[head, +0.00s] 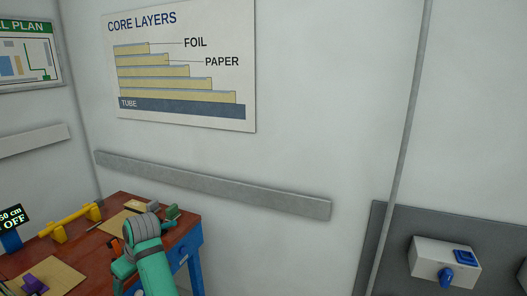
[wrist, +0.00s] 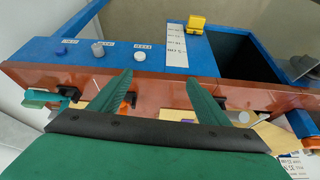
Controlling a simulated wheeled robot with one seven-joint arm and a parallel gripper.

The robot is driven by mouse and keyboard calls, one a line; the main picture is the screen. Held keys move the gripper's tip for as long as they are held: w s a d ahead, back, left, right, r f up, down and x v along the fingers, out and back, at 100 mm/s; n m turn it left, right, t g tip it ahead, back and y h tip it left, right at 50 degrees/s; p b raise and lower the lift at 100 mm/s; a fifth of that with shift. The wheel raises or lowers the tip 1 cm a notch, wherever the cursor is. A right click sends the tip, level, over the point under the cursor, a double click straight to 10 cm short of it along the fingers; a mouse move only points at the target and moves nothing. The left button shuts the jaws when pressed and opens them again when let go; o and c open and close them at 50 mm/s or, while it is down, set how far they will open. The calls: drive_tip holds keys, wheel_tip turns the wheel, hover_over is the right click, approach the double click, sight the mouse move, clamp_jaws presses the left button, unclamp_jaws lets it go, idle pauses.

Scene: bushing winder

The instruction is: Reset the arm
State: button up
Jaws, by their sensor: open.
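My arm (head: 152,266) reaches up from the bottom of the head view, green with a grey ribbed joint, over the near side of the bench. My gripper (wrist: 159,78) shows in the wrist view as two green fingers on a dark bar. The fingers stand wide apart with nothing between them. They point over the red-brown bench top (wrist: 150,93) towards a blue panel. In the head view my arm hides part of the bench, and the fingers are hard to make out there.
The blue panel (wrist: 110,68) carries knobs, labels and a yellow block (wrist: 196,24). A dark opening (wrist: 238,50) lies to its right. In the head view the bench (head: 78,258) holds a yellow stand (head: 70,221) and a purple piece (head: 33,284). A wall control box (head: 440,258) is at right.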

drive_tip(key=s+d+f+m+t+y, duration=0.15)
drive_tip(key=d+f, duration=0.25)
drive_tip(key=f, duration=0.7)
drive_tip(key=s+d+f+m+t, duration=0.2)
drive_tip(key=s+d+f+m, duration=0.15)
drive_tip(key=f, duration=0.75)
drive_tip(key=s+d+f+m+t+h, duration=0.1)
drive_tip(key=s+d+f+m+t, duration=0.1)
drive_tip(key=s+d+f, duration=0.3)
drive_tip(key=s+d+f+m+t, duration=0.1)
drive_tip(key=s+d+f+m, duration=0.1)
drive_tip(key=s+d+f, duration=0.4)
drive_tip(key=s+d+r+m+t+h, duration=0.1)
drive_tip(key=s+d+r+t+h, duration=0.15)
drive_tip(key=s+d, duration=0.55)
drive_tip(key=s+d+r+m+t+h, duration=0.1)
drive_tip(key=s+d+r+m, duration=0.15)
drive_tip(key=s+d, duration=0.5)
drive_tip(key=s+d+r+t+h, duration=0.1)
drive_tip(key=s+d+r, duration=0.1)
drive_tip(key=s+r, duration=0.5)
drive_tip(key=s+d+r+t, duration=0.2)
drive_tip(key=s+d+r, duration=0.1)
drive_tip(key=s+r, duration=0.5)
drive_tip(key=shift+s+r+h, duration=0.25)
drive_tip(key=shift+s+h, duration=0.05)
drive_tip(key=shift+h, duration=0.1)
drive_tip(key=shift+c, duration=0.7)
